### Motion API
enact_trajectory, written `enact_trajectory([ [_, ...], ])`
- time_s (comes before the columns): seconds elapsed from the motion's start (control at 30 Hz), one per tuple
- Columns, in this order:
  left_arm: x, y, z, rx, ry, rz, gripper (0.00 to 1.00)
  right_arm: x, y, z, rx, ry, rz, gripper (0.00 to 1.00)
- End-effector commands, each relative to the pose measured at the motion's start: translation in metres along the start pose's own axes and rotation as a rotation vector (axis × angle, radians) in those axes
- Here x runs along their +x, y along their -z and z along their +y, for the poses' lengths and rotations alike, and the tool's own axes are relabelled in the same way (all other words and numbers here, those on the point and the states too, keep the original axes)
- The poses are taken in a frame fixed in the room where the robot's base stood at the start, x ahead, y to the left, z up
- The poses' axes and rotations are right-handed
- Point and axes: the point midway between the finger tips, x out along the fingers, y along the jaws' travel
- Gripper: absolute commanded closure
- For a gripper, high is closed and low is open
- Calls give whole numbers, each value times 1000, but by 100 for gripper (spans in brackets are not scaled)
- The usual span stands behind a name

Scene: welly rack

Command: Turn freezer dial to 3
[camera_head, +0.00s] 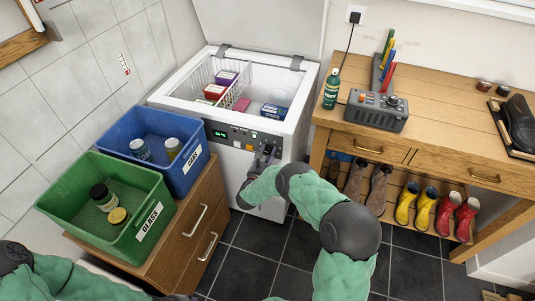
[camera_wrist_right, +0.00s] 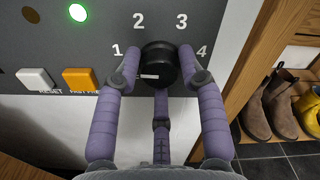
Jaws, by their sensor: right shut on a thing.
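The freezer dial is a round black knob (camera_wrist_right: 158,62) on the dark control panel, with white numbers 1 to 4 in an arc around it. My right gripper (camera_wrist_right: 160,78) is shut on the knob, with purple fingers against its left and right sides and a third below. A small white mark shows low on the knob's face; which number it points to I cannot tell. In the head view my right gripper (camera_head: 265,158) is at the front of the white chest freezer (camera_head: 222,167) and hides the dial. My left arm shows at the bottom left; its gripper is out of view.
The freezer lid is up, with a wire basket and boxes inside. Blue (camera_head: 188,190) and green (camera_head: 162,217) crates stand on a wooden cabinet at left. A wooden bench (camera_head: 440,124) with boots below is at right. A green light and white and orange buttons are left of the dial.

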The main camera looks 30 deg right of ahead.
Motion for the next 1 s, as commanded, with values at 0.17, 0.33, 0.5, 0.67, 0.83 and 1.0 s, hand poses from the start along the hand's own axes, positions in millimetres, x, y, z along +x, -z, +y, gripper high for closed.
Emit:
enact_trajectory([
  [0.17, 0, 0, 0, 0, 0, 0, 60, 3, 4, -4, 44, 11, 11, 92],
  [0.33, 0, 0, 0, 0, 0, 0, 60, 2, 5, -3, 57, 9, 12, 92],
  [0.5, 0, 0, 0, 0, 0, 0, 60, 2, 6, -3, 58, 7, 14, 92],
  [0.67, 0, 0, 0, 0, 0, 0, 60, 1, 7, -2, 56, 5, 15, 92],
  [0.83, 0, 0, 0, 0, 0, 0, 60, 1, 6, -1, 55, 3, 13, 36],
  [1.0, 0, 0, 0, 0, 0, 0, 60, 0, 5, 0, 56, 1, 9, 36],
])
